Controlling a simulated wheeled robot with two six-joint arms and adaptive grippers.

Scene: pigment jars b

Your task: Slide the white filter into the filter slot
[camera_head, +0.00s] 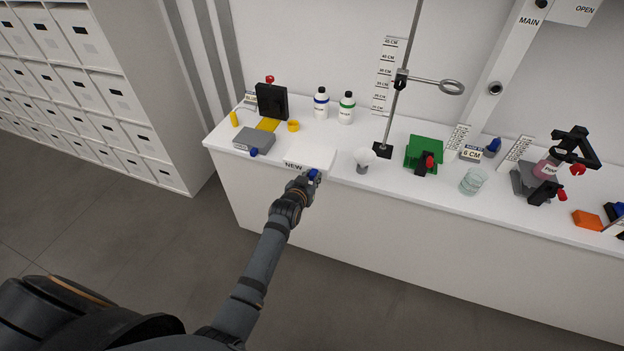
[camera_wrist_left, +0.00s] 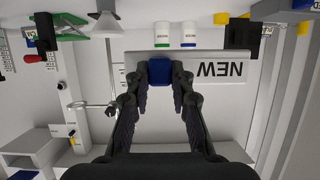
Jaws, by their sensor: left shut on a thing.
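My left gripper (camera_head: 311,178) is at the front edge of the counter, at the white tray (camera_head: 318,156) marked NEW. Its fingers are shut on a blue block (camera_wrist_left: 160,72), which looks like a grip tab; the block also shows in the head view (camera_head: 314,174). A white filter cannot be told apart from the white tray, and I cannot tell whether one is joined to the block. A grey box (camera_head: 254,138) with a blue tab in front and a black upright box (camera_head: 271,101) stand to the left; which has the filter slot is unclear. My right gripper is not in view.
Two white bottles, blue-banded (camera_head: 321,104) and green-banded (camera_head: 347,108), stand behind the tray. A white funnel-like piece (camera_head: 363,157) and a ring stand (camera_head: 388,140) are to the right. A yellow cup (camera_head: 293,126) stands near the grey box.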

